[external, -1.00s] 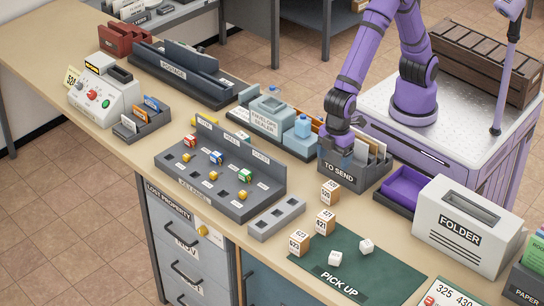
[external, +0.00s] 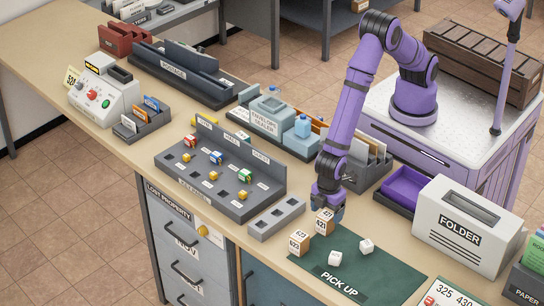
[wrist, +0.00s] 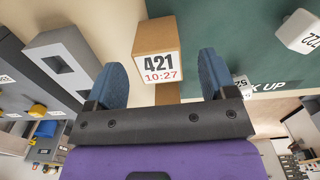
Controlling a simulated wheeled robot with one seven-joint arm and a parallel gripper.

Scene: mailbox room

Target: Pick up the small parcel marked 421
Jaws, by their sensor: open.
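The small parcel marked 421 (external: 324,222) is a brown cube with a white label, on the counter by the left corner of the green PICK UP mat (external: 385,272). In the wrist view the parcel (wrist: 157,42) shows its label, 421 over 10:27, between and just beyond my blue fingertips. My gripper (external: 328,205) points down, open and empty, right at the parcel's upper back side. I cannot tell whether it touches. The parcel marked 623 (external: 299,243) stands just in front and to the left. The third brown parcel is hidden behind my gripper in the external view.
Two white cubes (external: 366,246) (external: 335,258) sit on the mat. A grey slotted block (external: 276,219) lies close on the left. The TO SEND holder (external: 372,175) and purple tray (external: 402,188) stand behind, and the FOLDER machine (external: 465,228) is at the right.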

